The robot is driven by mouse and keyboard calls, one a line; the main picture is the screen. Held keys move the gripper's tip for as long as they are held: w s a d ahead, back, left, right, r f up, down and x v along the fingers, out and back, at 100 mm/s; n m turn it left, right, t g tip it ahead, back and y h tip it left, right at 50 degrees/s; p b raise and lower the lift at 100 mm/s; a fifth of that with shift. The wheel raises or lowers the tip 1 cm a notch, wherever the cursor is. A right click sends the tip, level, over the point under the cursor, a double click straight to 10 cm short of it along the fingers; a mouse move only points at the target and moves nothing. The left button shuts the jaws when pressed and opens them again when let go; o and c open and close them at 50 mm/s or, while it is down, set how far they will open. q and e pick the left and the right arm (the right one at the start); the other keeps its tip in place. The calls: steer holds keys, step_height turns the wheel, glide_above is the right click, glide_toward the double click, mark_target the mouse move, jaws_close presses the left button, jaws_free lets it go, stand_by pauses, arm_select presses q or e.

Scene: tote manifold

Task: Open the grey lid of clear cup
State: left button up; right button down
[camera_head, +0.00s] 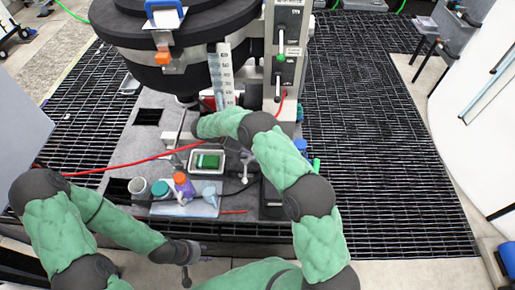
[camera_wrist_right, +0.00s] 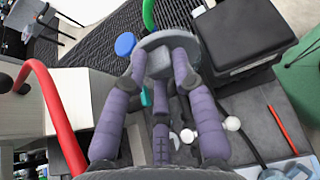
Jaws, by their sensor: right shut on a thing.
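In the right wrist view my right gripper (camera_wrist_right: 160,60) has its purple-grey fingers closed around a grey block on a round grey disc, which looks like the grey lid (camera_wrist_right: 172,40).
A white-grey cup (camera_head: 138,186), a teal-topped container (camera_head: 160,188) and a purple bottle with an orange cap (camera_head: 181,180) stand near the tray. A green-filled dish (camera_head: 207,161) lies behind. A black box (camera_wrist_right: 245,35), blue cap (camera_wrist_right: 125,44) and red hose (camera_wrist_right: 55,115) surround the right gripper.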

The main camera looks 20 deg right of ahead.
steer(key=shift+f, duration=0.1)
steer(key=c, duration=1)
jaws_free()
steer(key=v, duration=1.2)
steer(key=shift+d+f, duration=0.1)
